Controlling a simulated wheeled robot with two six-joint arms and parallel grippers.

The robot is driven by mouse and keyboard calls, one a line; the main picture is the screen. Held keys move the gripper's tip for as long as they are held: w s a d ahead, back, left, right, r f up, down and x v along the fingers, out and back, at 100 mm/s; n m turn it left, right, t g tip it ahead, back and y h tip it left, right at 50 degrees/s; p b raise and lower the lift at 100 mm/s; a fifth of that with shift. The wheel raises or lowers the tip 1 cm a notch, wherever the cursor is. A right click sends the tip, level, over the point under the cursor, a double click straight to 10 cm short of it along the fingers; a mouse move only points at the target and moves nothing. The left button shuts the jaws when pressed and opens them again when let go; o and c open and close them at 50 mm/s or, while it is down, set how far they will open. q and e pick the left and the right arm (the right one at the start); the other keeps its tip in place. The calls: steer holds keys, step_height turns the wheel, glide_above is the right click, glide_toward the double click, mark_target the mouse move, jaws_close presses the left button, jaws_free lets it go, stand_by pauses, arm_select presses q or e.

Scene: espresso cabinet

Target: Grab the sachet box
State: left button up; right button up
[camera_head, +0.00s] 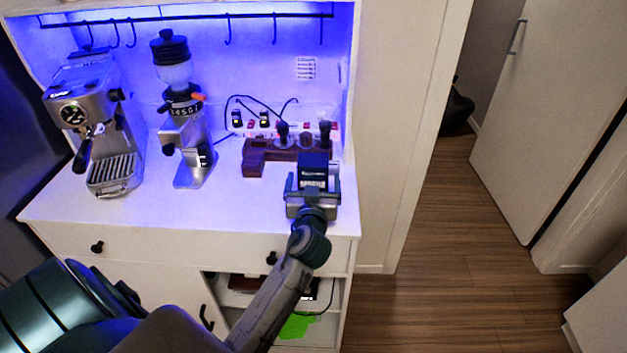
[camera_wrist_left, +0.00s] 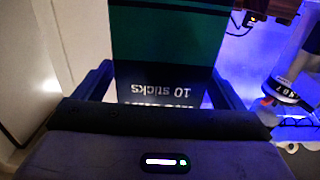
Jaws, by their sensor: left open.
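The sachet box (camera_head: 313,170) is dark with white lettering and stands upright on the right part of the white cabinet top. My left gripper (camera_head: 312,183) reaches the box from the front. Its two fingers (camera_wrist_left: 160,88) are open, one on each side of the box. I cannot tell whether either finger touches it. My right gripper is not in view.
A brown wooden stand (camera_head: 256,156) with tamping tools is just behind the box. A power strip (camera_head: 262,124) with cables lies behind that. A grinder (camera_head: 187,140) and an espresso machine (camera_head: 98,125) stand to the left. The front middle of the white top (camera_head: 130,210) is clear.

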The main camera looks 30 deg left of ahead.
arm_select(q)
steer(key=shift+x, duration=1.15)
steer(key=shift+s, duration=0.1)
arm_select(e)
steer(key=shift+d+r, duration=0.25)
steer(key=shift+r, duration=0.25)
arm_select(q)
steer(key=c, duration=1.1)
